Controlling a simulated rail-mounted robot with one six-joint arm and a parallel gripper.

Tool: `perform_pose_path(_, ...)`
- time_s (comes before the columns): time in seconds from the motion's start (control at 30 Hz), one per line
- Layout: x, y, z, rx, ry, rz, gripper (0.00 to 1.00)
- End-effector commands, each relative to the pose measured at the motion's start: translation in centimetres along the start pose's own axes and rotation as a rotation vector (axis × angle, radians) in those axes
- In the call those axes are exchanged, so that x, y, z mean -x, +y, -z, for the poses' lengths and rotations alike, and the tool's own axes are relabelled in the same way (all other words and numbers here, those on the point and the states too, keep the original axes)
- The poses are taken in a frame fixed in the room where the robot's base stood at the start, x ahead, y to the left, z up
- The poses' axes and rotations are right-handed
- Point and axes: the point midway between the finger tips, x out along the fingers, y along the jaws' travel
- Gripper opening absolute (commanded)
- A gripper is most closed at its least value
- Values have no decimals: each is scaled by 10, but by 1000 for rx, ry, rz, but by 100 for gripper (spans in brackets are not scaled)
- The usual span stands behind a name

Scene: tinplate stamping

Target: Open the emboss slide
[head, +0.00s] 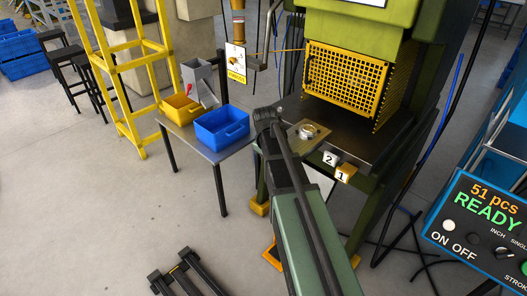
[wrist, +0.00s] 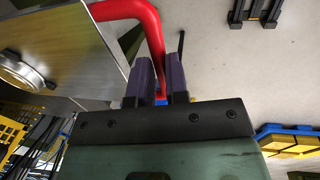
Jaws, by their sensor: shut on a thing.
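A red bent handle (wrist: 152,30) shows in the wrist view, running from the edge of a metal plate (wrist: 95,45) down between my fingers. My gripper (wrist: 162,75) has its two dark purple fingers closed on either side of this red bar. In the head view my arm hides the gripper and the handle. A tan plate with a round metal ring (head: 307,131) lies on the press bed; a round metal ring (wrist: 22,72) also shows at the left of the wrist view. I cannot tell from these frames how far the slide stands out.
The green press has a yellow mesh guard (head: 345,78) above its bed (head: 350,120). White and yellow tags marked 2 and 1 (head: 343,173) sit at the bed's front. A side table (head: 215,150) holds a blue bin (head: 222,127) and a yellow bin (head: 181,109). A control panel (head: 480,225) reads READY.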

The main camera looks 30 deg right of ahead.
Motion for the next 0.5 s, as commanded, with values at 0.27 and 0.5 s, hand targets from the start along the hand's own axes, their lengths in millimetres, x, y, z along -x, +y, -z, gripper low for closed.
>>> perform_pose_path(0.27, 0, -1, -5, -12, -3, 0, 18)
perform_pose_path(0.5, 0, -1, -4, -12, -2, 0, 40)
